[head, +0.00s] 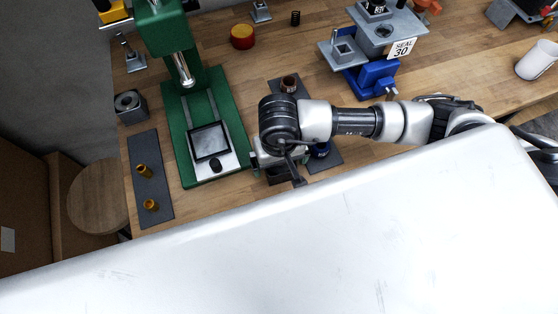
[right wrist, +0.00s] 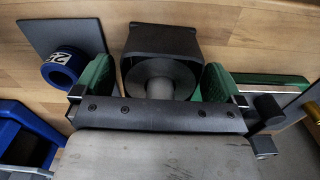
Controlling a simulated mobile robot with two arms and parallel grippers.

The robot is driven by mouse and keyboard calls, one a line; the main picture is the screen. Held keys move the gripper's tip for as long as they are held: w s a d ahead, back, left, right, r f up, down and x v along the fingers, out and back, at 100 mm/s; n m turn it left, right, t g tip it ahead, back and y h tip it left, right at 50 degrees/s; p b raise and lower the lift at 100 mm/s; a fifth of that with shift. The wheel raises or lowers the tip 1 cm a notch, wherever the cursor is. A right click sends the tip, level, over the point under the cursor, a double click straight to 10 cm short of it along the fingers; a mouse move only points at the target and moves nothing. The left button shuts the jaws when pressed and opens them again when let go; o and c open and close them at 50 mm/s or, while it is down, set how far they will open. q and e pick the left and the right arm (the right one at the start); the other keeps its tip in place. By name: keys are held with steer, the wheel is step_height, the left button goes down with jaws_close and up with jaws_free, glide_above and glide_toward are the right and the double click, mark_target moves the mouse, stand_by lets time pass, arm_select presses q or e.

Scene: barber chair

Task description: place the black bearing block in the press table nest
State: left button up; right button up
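The black bearing block (right wrist: 160,42), with a round bore and a grey core, sits between the green-padded fingers of my right gripper (right wrist: 160,84) in the right wrist view. A narrow gap shows at the left finger; contact at the right finger is unclear. In the head view my right gripper (head: 279,165) points down just right of the green press, and the wrist mostly hides the block. The press table nest (head: 210,142) is a dark square frame around a light plate on the press base; it looks empty. My left gripper is out of view.
A blue ring (right wrist: 62,67) lies on a dark mat beside the block. Two brass bushings (head: 144,170) stand on a mat left of the press (head: 163,35). A grey block (head: 129,105) stands behind them. A blue fixture (head: 373,78) stands behind my right arm.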

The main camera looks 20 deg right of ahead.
steer(key=c, duration=1.4)
steer(key=shift+r, duration=0.1)
steer(key=shift+c, duration=1.4)
steer(key=shift+r, duration=0.2)
